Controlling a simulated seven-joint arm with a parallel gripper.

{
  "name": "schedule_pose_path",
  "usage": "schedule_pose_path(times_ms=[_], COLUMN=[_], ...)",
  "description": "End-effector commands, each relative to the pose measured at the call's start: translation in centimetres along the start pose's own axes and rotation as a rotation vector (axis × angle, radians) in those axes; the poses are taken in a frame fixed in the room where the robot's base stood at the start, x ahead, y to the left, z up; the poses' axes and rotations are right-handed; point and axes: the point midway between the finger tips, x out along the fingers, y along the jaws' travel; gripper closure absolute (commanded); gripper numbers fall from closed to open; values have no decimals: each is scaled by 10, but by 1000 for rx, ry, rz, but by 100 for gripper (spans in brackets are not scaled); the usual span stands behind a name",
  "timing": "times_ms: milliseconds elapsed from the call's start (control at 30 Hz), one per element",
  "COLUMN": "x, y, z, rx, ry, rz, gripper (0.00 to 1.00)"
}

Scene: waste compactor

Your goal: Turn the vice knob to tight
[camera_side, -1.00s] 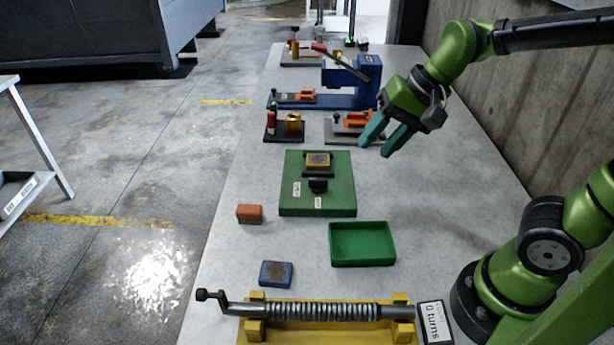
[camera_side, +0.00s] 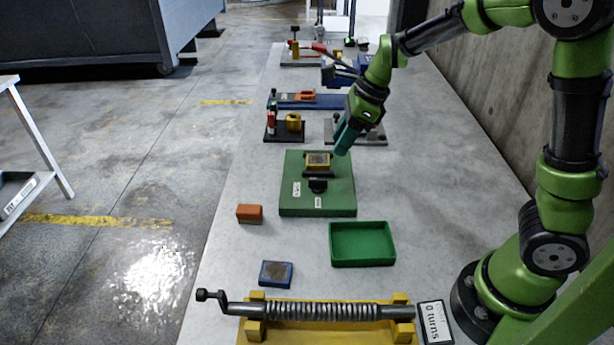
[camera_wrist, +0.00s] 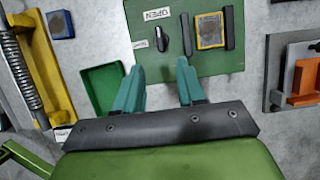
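The green vice board (camera_side: 335,206) lies flat on the bench with a black knob (camera_side: 318,186) near its front. In the wrist view the knob (camera_wrist: 161,38) is a narrow dark bar lying roughly along the line to the OPEN label (camera_wrist: 157,14). A second white label (camera_wrist: 140,44) is too small to read. A yellow block with a dark top (camera_wrist: 210,30) sits between two dark jaws (camera_wrist: 187,36). My gripper (camera_side: 343,147) is above the board's far right side.
A yellow stand with a spring (camera_side: 320,335) is nearest. A blue press (camera_side: 300,104) and small fixtures (camera_side: 284,137) stand behind.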

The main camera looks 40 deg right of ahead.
Motion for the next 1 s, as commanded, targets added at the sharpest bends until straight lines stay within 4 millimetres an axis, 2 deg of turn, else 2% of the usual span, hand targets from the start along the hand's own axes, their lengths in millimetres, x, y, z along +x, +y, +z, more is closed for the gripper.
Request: schedule_pose_path(times_ms=[33,300,500,700,967,1000], x=[13,71,102,115,116,116], y=[0,0,0,0,0,0], z=[-1,-2,-1,0,0,0], rx=[1,1,0,-1,-2,-2], ry=[6,5,2,0,-1,-1], rz=[3,2,1,-1,-1,-1], gripper=[61,61,61,61,61,64])
